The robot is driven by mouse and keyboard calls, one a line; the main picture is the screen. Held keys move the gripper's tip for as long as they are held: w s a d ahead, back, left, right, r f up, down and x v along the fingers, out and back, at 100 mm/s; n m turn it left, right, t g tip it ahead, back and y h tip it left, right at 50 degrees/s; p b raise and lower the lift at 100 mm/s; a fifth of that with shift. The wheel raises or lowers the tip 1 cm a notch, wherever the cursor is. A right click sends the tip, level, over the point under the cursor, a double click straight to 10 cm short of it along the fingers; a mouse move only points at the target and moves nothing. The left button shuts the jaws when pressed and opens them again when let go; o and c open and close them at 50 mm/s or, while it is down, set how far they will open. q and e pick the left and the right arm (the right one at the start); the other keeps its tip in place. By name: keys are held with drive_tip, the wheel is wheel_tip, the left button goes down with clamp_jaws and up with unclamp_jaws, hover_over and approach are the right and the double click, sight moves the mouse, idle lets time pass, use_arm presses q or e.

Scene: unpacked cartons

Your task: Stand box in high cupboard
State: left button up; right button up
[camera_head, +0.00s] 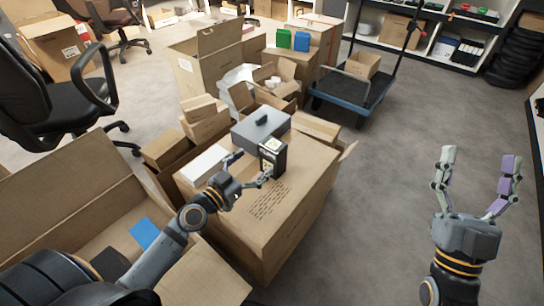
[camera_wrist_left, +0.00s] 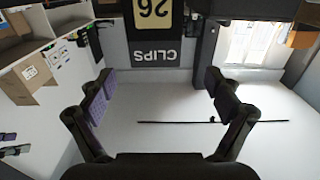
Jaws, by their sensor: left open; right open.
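A small black box (camera_head: 273,157) with a pale label stands upright on a large carton (camera_head: 262,205). In the left wrist view the box (camera_wrist_left: 155,52) shows upside down, with "26" and "CLIPS" on its face. My left gripper (camera_head: 250,170) is open beside the box, to its left. In the left wrist view its fingers (camera_wrist_left: 160,82) are spread, with the box beyond them and nothing held. My right gripper (camera_head: 480,157) is open and empty over the bare floor at the right. I cannot identify a high cupboard in either view.
A grey case (camera_head: 261,129) lies behind the box on the cartons. Several open cartons crowd the left and middle. A blue-edged trolley (camera_head: 350,103) stands behind. White open shelves (camera_head: 455,38) are at the back right. The floor (camera_head: 395,160) is free at the right.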

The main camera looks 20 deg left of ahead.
sight(267, 153)
use_arm(q)
drive_tip(key=x, duration=0.3)
drive_tip(key=shift+d, duration=0.1)
drive_tip(key=shift+d+p+x, duration=0.1)
drive_tip(key=shift+p+x, duration=0.15)
drive_tip(key=shift+x, duration=1.05)
drive_tip(key=shift+d+p+x, duration=0.15)
drive_tip(key=shift+p+x, duration=0.1)
drive_tip(key=shift+x, duration=1.1)
drive_tip(key=shift+s+f, duration=0.1)
drive_tip(key=shift+f, duration=0.05)
drive_tip(key=c, duration=1.4)
use_arm(e)
drive_tip(key=w+f+m+g+h, duration=0.1)
drive_tip(key=w+f+g, duration=0.3)
drive_tip(key=f, duration=0.6)
drive_tip(key=shift+w+d+f+g+h, duration=0.15)
drive_tip(key=shift+w+g+h, duration=0.15)
drive_tip(key=shift+g, duration=0.4)
